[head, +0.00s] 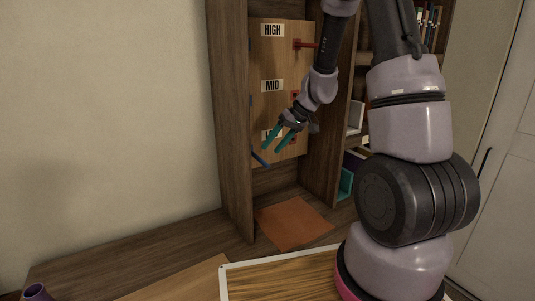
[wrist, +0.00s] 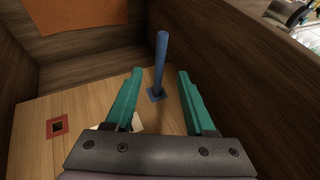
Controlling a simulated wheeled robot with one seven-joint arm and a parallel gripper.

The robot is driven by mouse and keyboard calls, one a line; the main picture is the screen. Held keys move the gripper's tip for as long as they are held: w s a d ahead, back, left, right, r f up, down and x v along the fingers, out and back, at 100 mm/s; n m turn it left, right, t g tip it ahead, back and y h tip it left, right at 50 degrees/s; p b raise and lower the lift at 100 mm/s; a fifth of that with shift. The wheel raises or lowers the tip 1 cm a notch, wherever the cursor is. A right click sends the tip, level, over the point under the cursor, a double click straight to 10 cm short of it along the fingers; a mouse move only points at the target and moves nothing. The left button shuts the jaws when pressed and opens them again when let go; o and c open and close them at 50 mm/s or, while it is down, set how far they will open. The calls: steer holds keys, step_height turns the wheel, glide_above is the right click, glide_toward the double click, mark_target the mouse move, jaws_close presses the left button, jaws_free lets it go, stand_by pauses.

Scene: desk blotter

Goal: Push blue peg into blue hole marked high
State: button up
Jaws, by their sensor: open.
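The upright wooden board (head: 270,65) has labels HIGH (head: 272,30) and MID (head: 272,86); a third, lower label is mostly hidden by my gripper. The blue peg (head: 261,159) sticks out of the lowest blue hole, at the board's lower left. In the wrist view the peg (wrist: 161,62) stands in its blue square (wrist: 155,95). My gripper (head: 270,151) is open, with its teal fingers (wrist: 160,74) on either side of the peg in the picture and gaps on both sides. The blue hole by HIGH (head: 250,45) is a narrow sliver at the board's left edge.
A red peg (head: 307,44) sticks out at the right of HIGH. Red holes show by MID (head: 295,96) and low on the board (wrist: 58,128). Wooden shelf walls (head: 230,110) flank the board. An orange mat (head: 292,222) lies below it.

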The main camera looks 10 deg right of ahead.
mark_target(254, 155)
steer(key=shift+x, duration=2.55)
jaws_close()
